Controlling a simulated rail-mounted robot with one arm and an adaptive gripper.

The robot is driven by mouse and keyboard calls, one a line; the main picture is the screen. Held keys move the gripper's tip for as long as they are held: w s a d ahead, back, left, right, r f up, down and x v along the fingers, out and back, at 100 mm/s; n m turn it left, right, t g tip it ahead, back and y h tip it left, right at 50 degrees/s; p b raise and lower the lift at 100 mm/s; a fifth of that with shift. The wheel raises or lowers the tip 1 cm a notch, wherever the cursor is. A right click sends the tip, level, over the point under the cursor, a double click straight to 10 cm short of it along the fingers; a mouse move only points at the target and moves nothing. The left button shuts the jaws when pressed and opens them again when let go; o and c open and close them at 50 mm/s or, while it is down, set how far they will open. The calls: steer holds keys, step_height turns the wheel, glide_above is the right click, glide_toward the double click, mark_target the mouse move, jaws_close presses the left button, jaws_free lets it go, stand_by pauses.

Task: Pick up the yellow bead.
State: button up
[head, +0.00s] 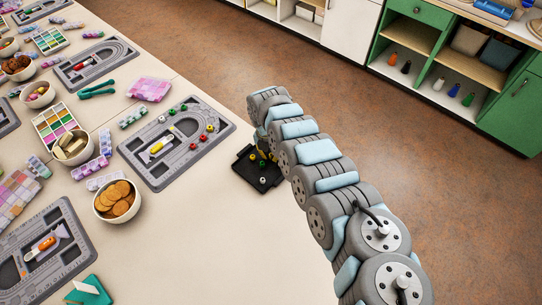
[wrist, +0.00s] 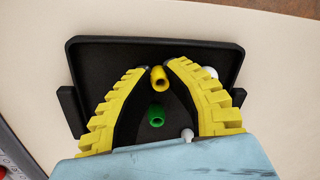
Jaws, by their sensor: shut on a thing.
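The yellow bead (wrist: 159,78) shows in the wrist view between the tips of my gripper's two yellow ribbed fingers. My gripper (wrist: 160,72) is shut on it, over the black tray (wrist: 110,47). I cannot tell whether the bead still touches the tray floor. In the head view, my gripper (head: 263,152) is over the back part of the tray (head: 245,171), mostly hidden by my arm, and the yellow bead cannot be made out there.
In the tray are a green bead (wrist: 156,116), a white bead (wrist: 187,135) and another white one (wrist: 211,72) beside the right finger. A grey bead board (head: 150,178) with several beads lies left of the tray. The table front is clear.

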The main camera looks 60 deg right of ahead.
steer(key=shift+r, duration=0.6)
steer(key=r+p, duration=0.1)
steer(key=r, duration=0.2)
steer(key=shift+s+r+p, duration=0.1)
steer(key=shift+s+p, duration=0.1)
steer(key=shift+p, duration=0.15)
steer(key=s+a+r+p, duration=0.4)
steer(key=p, duration=0.3)
steer(key=s+a+r+p, duration=0.4)
steer(key=s+a+p, duration=0.1)
steer(key=p, duration=0.2)
steer(key=shift+s+a+r+p, duration=0.25)
steer(key=shift+a+r+p, duration=0.05)
steer(key=shift+r+p, duration=0.05)
